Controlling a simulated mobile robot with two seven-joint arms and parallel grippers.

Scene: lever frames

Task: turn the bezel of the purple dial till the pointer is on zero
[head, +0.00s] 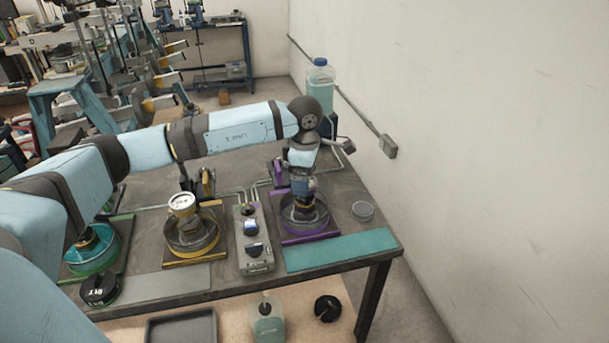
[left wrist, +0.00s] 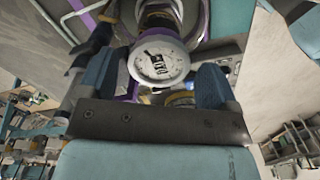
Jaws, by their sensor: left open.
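The purple dial's white face (left wrist: 158,62) shows in the left wrist view, with dark marks and a pointer; the reading is too small to tell. In the head view its station has a purple-edged base (head: 308,237) and a clear round dish, while my arm and gripper hide most of the dial. My left gripper (head: 302,186) is over this station. In the left wrist view the left gripper (left wrist: 155,80) is open, with one blue finger on each side of the dial. Contact with the bezel cannot be told. My right gripper is not in view.
A yellow station with its own white dial (head: 182,202) stands to the left, and a green station (head: 92,255) beyond it. A grey box with knobs (head: 254,245) sits between yellow and purple. A blue-capped bottle (head: 320,85) stands behind. The teal mat (head: 340,251) is clear.

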